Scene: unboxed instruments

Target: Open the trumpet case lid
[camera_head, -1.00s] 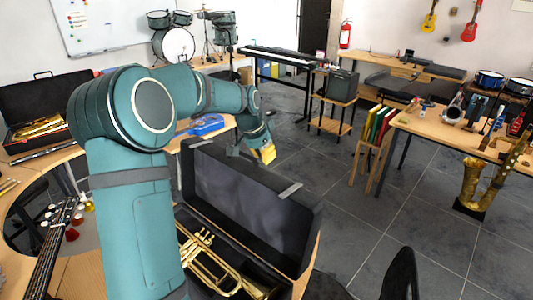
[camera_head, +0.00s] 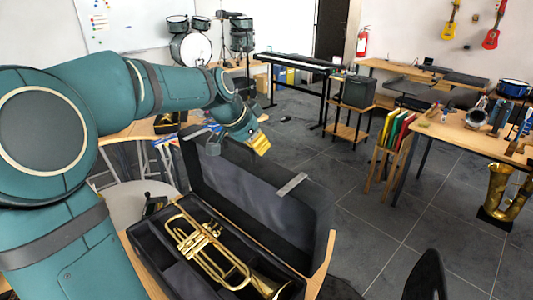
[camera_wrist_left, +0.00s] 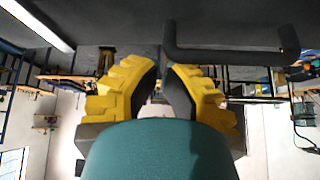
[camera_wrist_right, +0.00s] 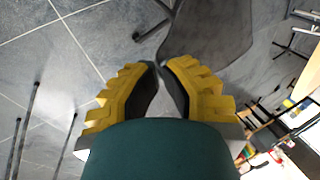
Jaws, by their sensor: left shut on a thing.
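The black trumpet case (camera_head: 160,262) lies on a wooden table with its lid (camera_head: 240,190) standing up on the far side. A brass trumpet (camera_head: 210,250) lies inside the dark interior. My left gripper (camera_head: 258,148) is at the far side of the lid's upper edge, partly hidden by it. In the left wrist view its yellow fingers (camera_wrist_left: 160,72) are closed together against a dark surface, beside a dark handle (camera_wrist_left: 230,52). The exact contact is hidden. My right gripper (camera_wrist_right: 160,68) shows only in the right wrist view, fingertips together, with nothing visible between them.
A black chair back (camera_head: 428,275) stands at the lower right. A wooden table with instruments (camera_head: 460,135) is at the right, beside a rack of coloured folders (camera_head: 393,130). A keyboard (camera_head: 295,62) stands at the back. The grey floor (camera_head: 345,225) between is clear.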

